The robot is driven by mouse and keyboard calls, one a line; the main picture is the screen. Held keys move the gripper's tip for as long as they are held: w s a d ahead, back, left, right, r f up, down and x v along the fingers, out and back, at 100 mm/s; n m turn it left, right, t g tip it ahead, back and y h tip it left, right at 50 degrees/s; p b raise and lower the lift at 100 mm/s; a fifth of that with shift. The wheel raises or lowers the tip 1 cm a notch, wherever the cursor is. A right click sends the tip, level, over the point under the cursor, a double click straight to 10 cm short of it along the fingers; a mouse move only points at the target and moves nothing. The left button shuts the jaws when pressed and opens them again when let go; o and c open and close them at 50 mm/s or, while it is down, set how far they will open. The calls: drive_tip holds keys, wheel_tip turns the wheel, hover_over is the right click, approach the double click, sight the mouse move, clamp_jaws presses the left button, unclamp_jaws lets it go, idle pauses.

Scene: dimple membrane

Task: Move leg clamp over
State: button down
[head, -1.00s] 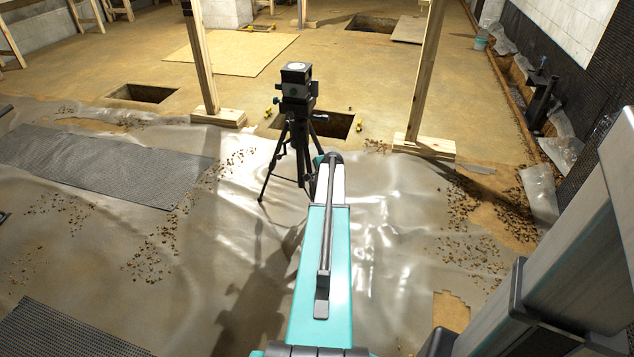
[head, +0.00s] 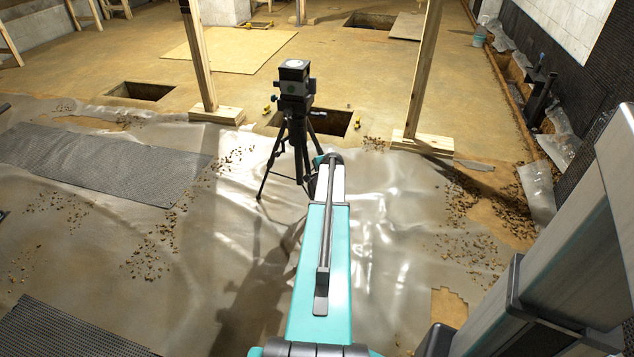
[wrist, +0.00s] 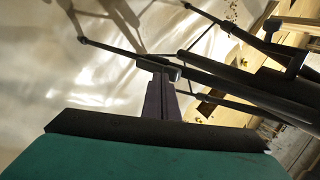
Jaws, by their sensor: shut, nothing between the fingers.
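A black tripod (head: 297,130) with a boxy instrument (head: 294,78) on top stands upright on the plastic sheet, just beyond the end of my teal arm. In the wrist view, dark tripod legs and thin braces (wrist: 245,85) cross the upper right. A dark lever-like part (wrist: 272,26) sits at the upper right by a leg; I cannot tell whether it is the leg clamp. My gripper (wrist: 160,72) shows as a narrow dark shape, shut and empty, close to a brace. I cannot tell if they touch. In the head view my arm hides the gripper.
Plastic sheet (head: 400,230) with scattered gravel covers the near floor. A square pit (head: 330,122) opens behind the tripod, between two wooden posts (head: 202,60) (head: 421,70). Another pit (head: 140,91) is at left. A grey mat (head: 100,165) lies left of the tripod.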

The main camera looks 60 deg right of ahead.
drive_tip(key=p+v, duration=0.2)
drive_tip(key=v, duration=1)
drive_tip(key=shift+s+a, duration=0.2)
drive_tip(key=shift+s, duration=0.15)
